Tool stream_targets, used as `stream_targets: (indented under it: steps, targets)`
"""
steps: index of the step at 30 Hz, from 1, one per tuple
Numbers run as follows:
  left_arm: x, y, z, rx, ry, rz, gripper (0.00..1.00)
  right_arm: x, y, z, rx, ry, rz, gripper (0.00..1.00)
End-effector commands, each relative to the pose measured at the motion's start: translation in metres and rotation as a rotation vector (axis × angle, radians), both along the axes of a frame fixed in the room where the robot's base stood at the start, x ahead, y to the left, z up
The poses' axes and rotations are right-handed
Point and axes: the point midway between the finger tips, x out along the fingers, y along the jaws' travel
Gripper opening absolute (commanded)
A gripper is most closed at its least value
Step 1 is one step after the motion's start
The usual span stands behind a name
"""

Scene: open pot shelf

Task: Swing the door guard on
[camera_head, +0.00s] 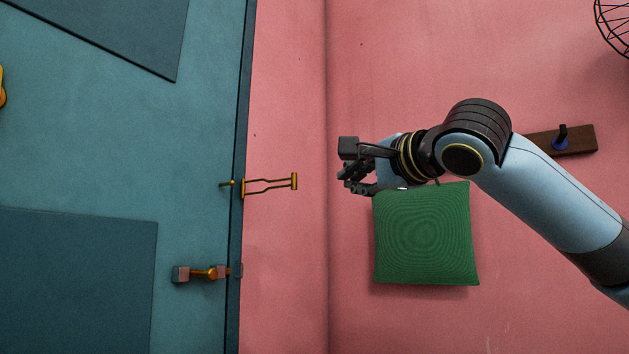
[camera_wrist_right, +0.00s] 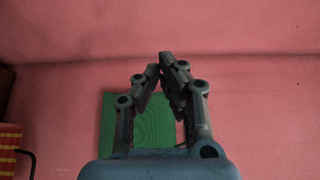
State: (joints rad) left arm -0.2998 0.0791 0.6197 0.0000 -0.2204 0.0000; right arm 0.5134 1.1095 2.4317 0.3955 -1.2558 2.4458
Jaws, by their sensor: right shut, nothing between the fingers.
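The brass door guard (camera_head: 270,184) is a long narrow loop at the edge of the teal door (camera_head: 100,150). It points right, away from the door, and lies over the pink wall. A small brass knob (camera_head: 228,183) sits on the door just left of the guard's base. My right gripper (camera_head: 350,178) is to the right of the guard's far end, with a clear gap between them. It is shut and empty; its fingertips come together in the wrist view (camera_wrist_right: 160,63). The guard cannot be made out in the wrist view. My left gripper is not in view.
A green square cushion-like thing (camera_head: 425,240) is just below my right wrist. A door handle or latch (camera_head: 205,273) sits below the guard. A brown board with a dark peg (camera_head: 575,141) is behind my right arm. A wire basket (camera_head: 615,25) is at top right.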

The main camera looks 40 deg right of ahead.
Motion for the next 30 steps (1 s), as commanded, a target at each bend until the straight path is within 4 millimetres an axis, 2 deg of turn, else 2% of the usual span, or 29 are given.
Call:
stream_targets:
  steps: [3,8,15,21,30]
  targets:
    - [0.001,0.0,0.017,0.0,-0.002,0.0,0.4,0.015,-0.001,0.003,0.009,0.004,0.002,0.0]
    - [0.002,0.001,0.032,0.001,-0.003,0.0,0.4,0.041,-0.004,0.003,0.01,0.004,0.001,0.0]
    - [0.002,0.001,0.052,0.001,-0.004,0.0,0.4,0.09,-0.011,0.003,0.008,0.004,0.0,0.0]
    - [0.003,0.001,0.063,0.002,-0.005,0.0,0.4,0.082,0.017,0.001,0.001,0.002,0.002,0.0]
    - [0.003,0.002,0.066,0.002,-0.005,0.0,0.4,0.079,0.027,-0.001,-0.002,0.002,-0.001,0.0]
